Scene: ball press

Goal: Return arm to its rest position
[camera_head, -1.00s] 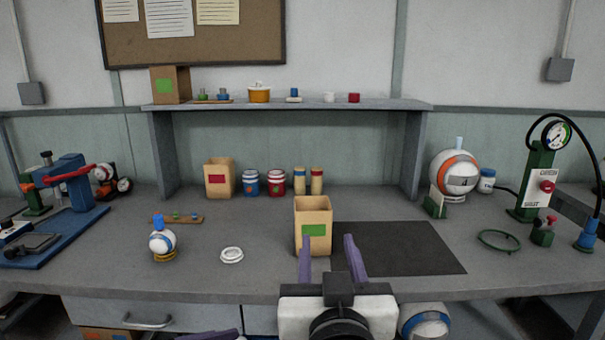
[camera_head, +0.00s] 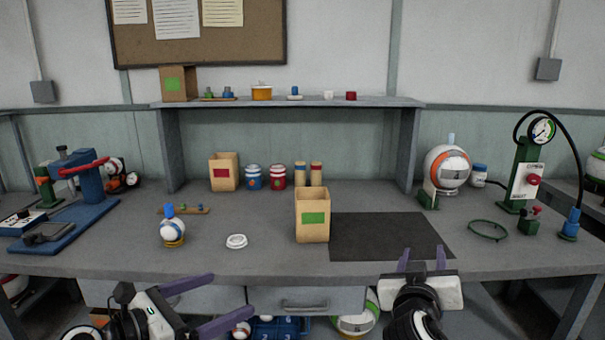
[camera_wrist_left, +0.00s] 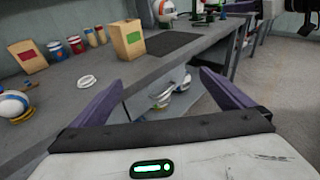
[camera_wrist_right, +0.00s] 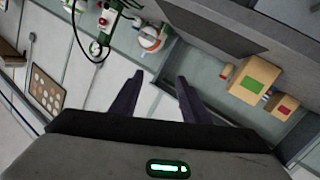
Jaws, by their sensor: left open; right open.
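My right gripper (camera_head: 422,262) is open and empty at the front edge of the bench, below the dark mat (camera_head: 388,238). In the right wrist view its two purple fingers (camera_wrist_right: 155,98) stand apart with nothing between them. My left gripper (camera_head: 200,306) is at the lower left, in front of the bench and below its top. In the left wrist view its fingers (camera_wrist_left: 160,100) are spread and empty. The open cardboard box with a green label (camera_head: 312,217) stands upright on the bench at the mat's left edge, apart from both grippers.
On the bench (camera_head: 270,262) are a small blue-white ball (camera_head: 173,232), a white lid (camera_head: 237,241), a blue press (camera_head: 75,195) and a green gauge stand (camera_head: 525,175). A shelf (camera_head: 290,102) spans the back. Balls lie under the bench. The front middle is clear.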

